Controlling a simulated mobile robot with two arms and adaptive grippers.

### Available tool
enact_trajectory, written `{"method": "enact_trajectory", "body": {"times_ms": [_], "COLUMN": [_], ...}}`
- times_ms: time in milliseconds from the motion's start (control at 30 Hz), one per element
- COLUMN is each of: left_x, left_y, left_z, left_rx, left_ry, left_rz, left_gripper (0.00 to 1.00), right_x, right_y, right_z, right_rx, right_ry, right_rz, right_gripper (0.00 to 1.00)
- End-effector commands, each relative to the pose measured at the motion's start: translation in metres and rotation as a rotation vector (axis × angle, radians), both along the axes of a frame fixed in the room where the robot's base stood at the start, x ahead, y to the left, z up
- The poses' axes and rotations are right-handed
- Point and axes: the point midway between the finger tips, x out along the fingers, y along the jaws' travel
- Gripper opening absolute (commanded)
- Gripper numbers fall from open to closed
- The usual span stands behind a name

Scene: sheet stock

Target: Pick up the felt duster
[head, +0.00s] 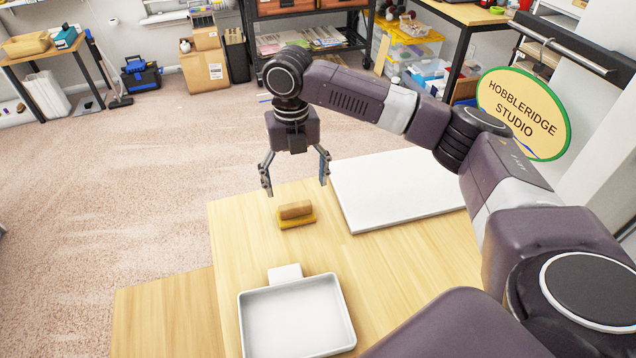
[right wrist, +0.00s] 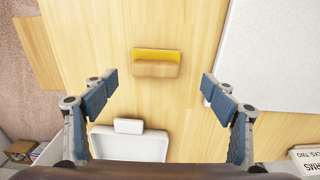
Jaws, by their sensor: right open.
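The felt duster (head: 296,210) has a brown wooden grip on a yellow felt base. It lies on the light wooden table, near its far edge. My right gripper (head: 296,184) is open and empty above the duster, fingers pointing down. In the right wrist view the duster (right wrist: 157,64) lies a little above the line between the spread fingertips of my right gripper (right wrist: 160,95), near the middle from side to side. Nothing touches it. My left gripper is not in view.
A white tray (head: 243,318) with a small tab stands on the table (head: 235,240), nearer to me than the duster. A large white board (head: 400,190) lies to the duster's right. Bare wood surrounds the duster. An oval sign (head: 525,108) shows behind my right arm.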

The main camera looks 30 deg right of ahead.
Motion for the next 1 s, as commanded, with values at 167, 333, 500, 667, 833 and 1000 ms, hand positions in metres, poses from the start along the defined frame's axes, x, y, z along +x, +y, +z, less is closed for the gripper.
{"method": "enact_trajectory", "body": {"times_ms": [167, 333, 500, 667, 833, 1000], "left_x": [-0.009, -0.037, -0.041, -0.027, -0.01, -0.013], "left_y": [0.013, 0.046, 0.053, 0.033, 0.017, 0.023], "left_z": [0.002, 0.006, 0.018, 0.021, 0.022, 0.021], "left_rx": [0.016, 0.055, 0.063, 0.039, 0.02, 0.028], "left_ry": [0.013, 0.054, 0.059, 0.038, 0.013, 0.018], "left_rz": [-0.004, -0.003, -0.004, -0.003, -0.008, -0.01], "left_gripper": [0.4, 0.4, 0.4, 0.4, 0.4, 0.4], "right_x": [-0.001, -0.001, -0.002, -0.002, -0.001, -0.001], "right_y": [0.002, 0.002, 0.004, 0.004, 0.005, 0.004], "right_z": [-0.01, -0.028, -0.052, -0.073, -0.078, -0.078], "right_rx": [0.002, 0.001, 0.0, 0.0, 0.001, 0.001], "right_ry": [0.002, 0.002, 0.003, 0.001, -0.001, -0.001], "right_rz": [0.003, 0.002, 0.001, 0.002, 0.003, 0.003], "right_gripper": [0.78, 0.78, 0.78, 0.78, 0.78, 0.72]}}
